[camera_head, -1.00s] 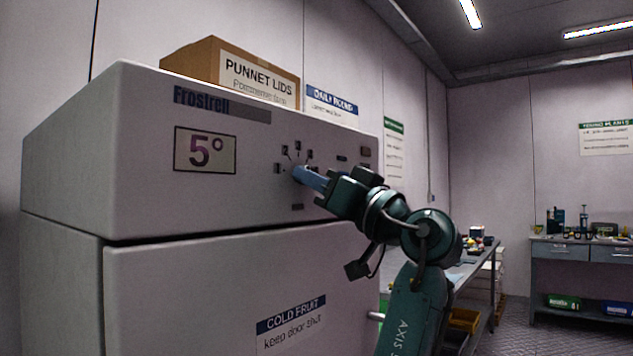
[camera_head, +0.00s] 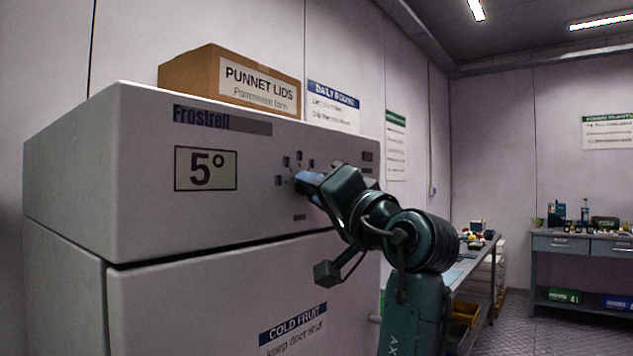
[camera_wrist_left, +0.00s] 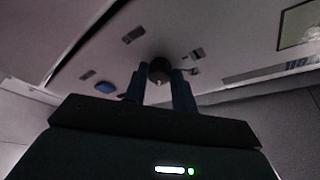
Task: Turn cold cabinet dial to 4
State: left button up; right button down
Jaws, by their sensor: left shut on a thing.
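The cold cabinet (camera_head: 70,170) is a pale box with a "Frostrell" label and a display (camera_head: 206,169) reading 5°. To the right of the display is the dial, ringed by small dark marks. In the head view my left gripper (camera_head: 303,181) covers the dial with its blue fingers. In the left wrist view the dark round dial (camera_wrist_left: 159,69) sits between the two fingertips of the left gripper (camera_wrist_left: 160,78), which is shut on it. The dial's pointer and the number it faces cannot be made out. My right gripper is not in view.
A cardboard "Punnet Lids" box (camera_head: 190,73) stands on top of the cabinet. The cabinet door with a "Cold Fruit" label (camera_head: 292,325) is shut below. A side bench (camera_head: 470,262) and a far workbench (camera_head: 575,244) stand to the right.

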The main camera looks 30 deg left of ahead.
pick_arm(q)
jog(key=shift+m, duration=0.7)
jog(key=o, duration=1)
jog(key=b+v, duration=0.1)
jog(key=v, duration=1.2)
jog(key=shift+s+d+r+b, duration=0.1)
jog(key=shift+s+r+b, duration=0.1)
jog(key=shift+b, duration=0.15)
